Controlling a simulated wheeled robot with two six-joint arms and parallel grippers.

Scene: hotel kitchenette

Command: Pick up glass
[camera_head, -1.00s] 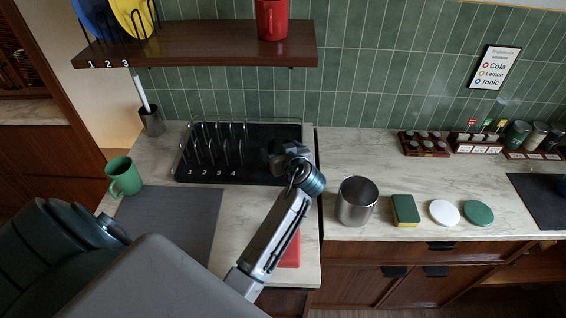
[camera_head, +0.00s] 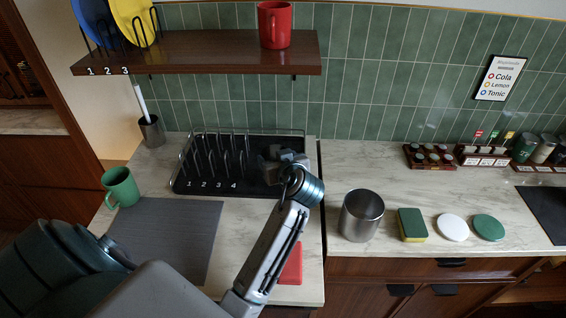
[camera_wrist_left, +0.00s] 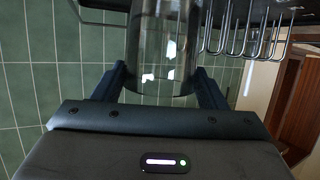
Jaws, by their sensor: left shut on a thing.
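A clear glass (camera_wrist_left: 163,40) shows in the left wrist view, between the two dark fingers of my left gripper (camera_wrist_left: 161,74). The gripper is shut on the glass. In the head view my left gripper (camera_head: 280,158) is over the right part of the black dish rack (camera_head: 262,187), at the back of the left counter. The glass cannot be made out clearly there, and I cannot tell whether it touches the rack. My right gripper is not in view.
Rack wires (camera_wrist_left: 245,35) stand close beside the glass. A wooden shelf (camera_head: 200,52) with a red mug (camera_head: 274,25) hangs above. A green mug (camera_head: 121,187), grey mat (camera_head: 165,235), metal canister (camera_head: 361,216) and sponge (camera_head: 412,225) stand on the counters.

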